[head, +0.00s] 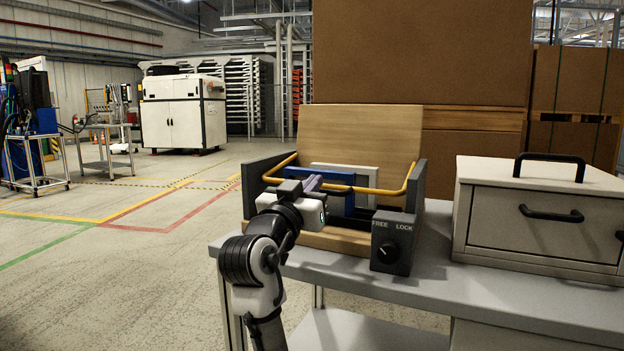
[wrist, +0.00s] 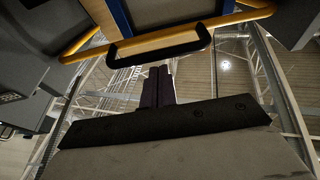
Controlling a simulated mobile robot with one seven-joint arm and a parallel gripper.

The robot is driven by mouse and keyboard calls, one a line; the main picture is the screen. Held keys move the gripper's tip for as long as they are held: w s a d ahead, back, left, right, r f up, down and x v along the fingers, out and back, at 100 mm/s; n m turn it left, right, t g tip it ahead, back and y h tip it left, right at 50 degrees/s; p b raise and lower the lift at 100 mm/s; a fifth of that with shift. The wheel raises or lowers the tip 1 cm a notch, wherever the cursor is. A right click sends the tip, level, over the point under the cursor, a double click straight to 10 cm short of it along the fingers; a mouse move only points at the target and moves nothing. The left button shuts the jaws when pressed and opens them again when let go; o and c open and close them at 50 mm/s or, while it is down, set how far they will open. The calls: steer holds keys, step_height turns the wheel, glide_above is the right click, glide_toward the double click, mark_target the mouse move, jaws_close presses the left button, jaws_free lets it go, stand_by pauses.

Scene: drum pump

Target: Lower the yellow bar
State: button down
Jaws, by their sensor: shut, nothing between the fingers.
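The yellow bar (head: 372,190) runs across the front of an open wooden-backed box (head: 360,130), with its side arms reaching back along both side walls. In the wrist view the yellow bar (wrist: 236,18) crosses the top, with a black handle (wrist: 160,45) at its middle. My gripper (head: 312,183) is in front of the bar, left of its middle. In the wrist view my gripper (wrist: 157,72) has its dark fingers together, pointing toward the handle, with nothing between them. I cannot tell whether the fingertips touch the handle.
Blue and white panels (head: 345,173) stand inside the box. A grey dial block (head: 392,243) marked FREE and LOCK is at its front right. A beige case (head: 540,220) with black handles stands on the grey table (head: 470,290) at right. Open floor lies left.

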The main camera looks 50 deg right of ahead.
steer(key=shift+f, duration=0.8)
steer(key=shift+d+f, duration=0.1)
steer(key=shift+f, duration=0.1)
steer(key=shift+r, duration=0.1)
step_height(320, 180, up, 5)
steer(key=p, duration=0.4)
steer(key=f+v, duration=0.2)
steer(key=v, duration=0.9)
steer(key=shift+d, duration=0.35)
steer(key=shift+w+f, duration=0.15)
